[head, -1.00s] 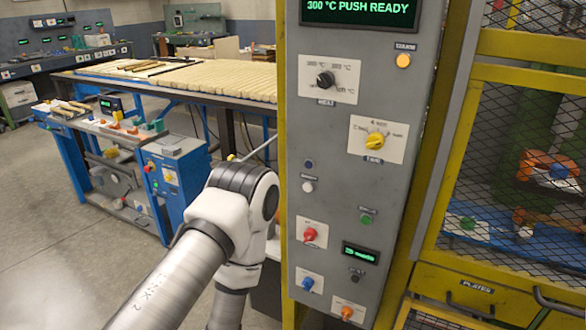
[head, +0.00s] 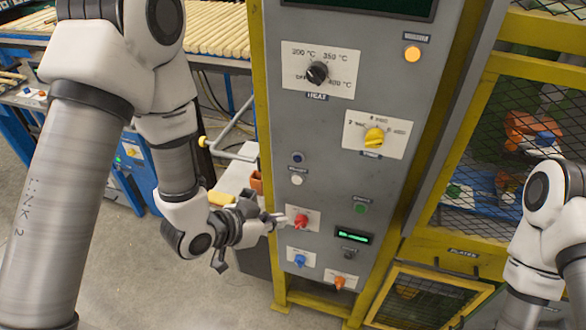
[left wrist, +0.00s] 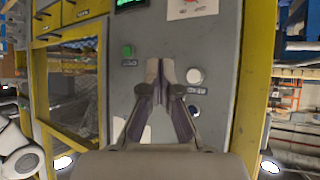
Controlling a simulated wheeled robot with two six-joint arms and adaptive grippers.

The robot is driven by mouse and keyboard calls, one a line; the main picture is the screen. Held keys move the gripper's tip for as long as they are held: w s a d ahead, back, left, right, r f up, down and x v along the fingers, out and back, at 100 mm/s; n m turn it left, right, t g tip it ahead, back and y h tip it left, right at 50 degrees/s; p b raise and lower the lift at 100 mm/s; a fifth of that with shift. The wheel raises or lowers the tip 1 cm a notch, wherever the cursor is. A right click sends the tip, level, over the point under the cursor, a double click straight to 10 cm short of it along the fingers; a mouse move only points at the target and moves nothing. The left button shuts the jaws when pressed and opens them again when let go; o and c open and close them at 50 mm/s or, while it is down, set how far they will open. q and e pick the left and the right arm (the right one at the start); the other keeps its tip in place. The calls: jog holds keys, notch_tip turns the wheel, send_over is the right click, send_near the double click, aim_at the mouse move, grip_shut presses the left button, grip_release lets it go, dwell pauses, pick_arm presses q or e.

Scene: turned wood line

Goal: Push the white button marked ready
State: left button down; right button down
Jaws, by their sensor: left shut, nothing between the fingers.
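The small white button (head: 296,179) is on the grey control panel, below a dark blue button (head: 297,158) and above a red knob (head: 301,220). My left gripper (head: 281,218) is shut and empty in front of the panel, at its left side, below the white button in the picture. In the left wrist view, the white button (left wrist: 194,76) is just right of the shut fingertips (left wrist: 160,66), with the dark button (left wrist: 193,112) below it. Contact with the panel cannot be told. My right arm shows at the right edge; its gripper is out of view.
The panel also bears a green button (head: 361,208), a blue knob (head: 300,260), an orange knob (head: 339,282), a black dial (head: 317,72) and a yellow dial (head: 374,137). A yellow-framed mesh cage (head: 490,130) stands to the right. Bare floor (head: 130,270) lies left.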

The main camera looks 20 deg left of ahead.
aim_at(297, 180)
pick_arm(q)
jog(key=w+b, duration=0.1)
jog(key=w, duration=0.8)
jog(key=shift+d, duration=0.2)
jog(key=shift+f, duration=0.1)
jog(key=shift+w, duration=0.1)
dwell(1.3)
jog(key=shift+w, duration=0.3)
